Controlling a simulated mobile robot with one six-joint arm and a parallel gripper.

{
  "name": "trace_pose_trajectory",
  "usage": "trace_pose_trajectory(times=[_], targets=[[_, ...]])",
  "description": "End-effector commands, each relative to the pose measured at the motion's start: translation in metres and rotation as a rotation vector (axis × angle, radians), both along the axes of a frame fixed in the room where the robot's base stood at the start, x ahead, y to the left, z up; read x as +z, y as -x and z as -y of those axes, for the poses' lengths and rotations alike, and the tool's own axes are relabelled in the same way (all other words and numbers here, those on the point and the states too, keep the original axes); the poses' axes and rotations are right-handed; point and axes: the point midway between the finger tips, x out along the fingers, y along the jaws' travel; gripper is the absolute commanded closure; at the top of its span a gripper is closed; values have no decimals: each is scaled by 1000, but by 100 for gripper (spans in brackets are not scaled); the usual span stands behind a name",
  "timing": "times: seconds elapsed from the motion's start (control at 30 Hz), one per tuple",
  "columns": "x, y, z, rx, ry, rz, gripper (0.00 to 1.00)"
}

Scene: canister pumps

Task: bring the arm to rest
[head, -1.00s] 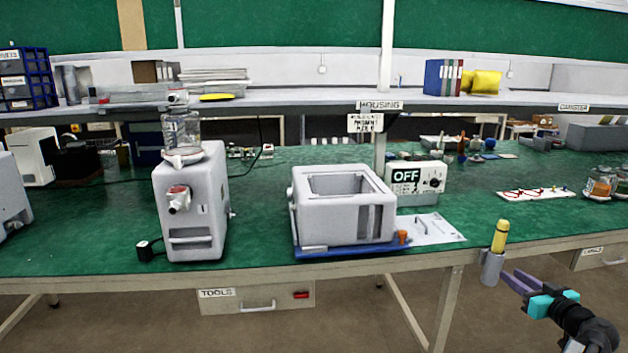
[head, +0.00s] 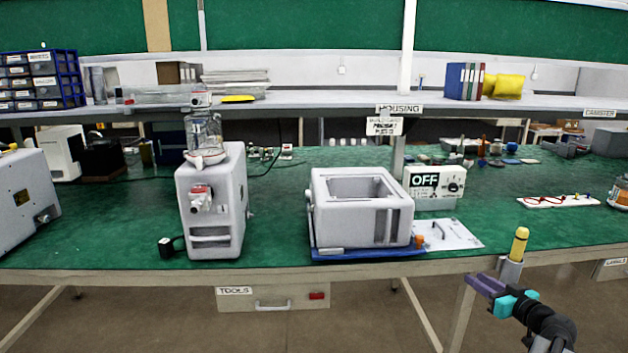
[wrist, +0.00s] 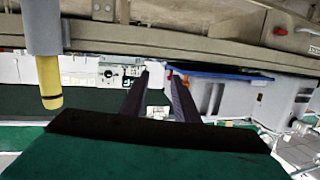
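My gripper (head: 484,284), with purple fingers and a teal body, is at the lower right of the head view, in front of the bench's front edge. In the wrist view its two dark fingers (wrist: 160,84) stand apart with nothing between them, so it is open and empty. A yellow-handled tool (head: 519,242) stands upright in a grey holder (head: 510,270) at the bench edge, close to my gripper. In the wrist view, which looks upside down, the yellow handle (wrist: 50,82) hangs at the left, beside the fingers.
The green-topped bench (head: 285,200) holds a grey pump unit (head: 212,205), an open grey housing (head: 362,205) on a blue tray, and a box marked OFF (head: 434,184). A tools drawer (head: 272,297) hangs below. The floor in front of the bench is clear.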

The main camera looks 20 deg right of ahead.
Motion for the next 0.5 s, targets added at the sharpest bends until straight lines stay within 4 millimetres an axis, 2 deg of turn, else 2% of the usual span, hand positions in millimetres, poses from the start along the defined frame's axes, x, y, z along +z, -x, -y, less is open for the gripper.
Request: trace_pose_trajectory(times=[0.03, 0.2, 0.37, 0.5], targets=[[-6, -18, -16, 33, -14, -6, 72], [-30, -63, -67, 122, -50, -28, 72], [-56, -99, -118, 209, -76, -70, 72], [-83, -124, -168, 290, -93, -116, 72]])
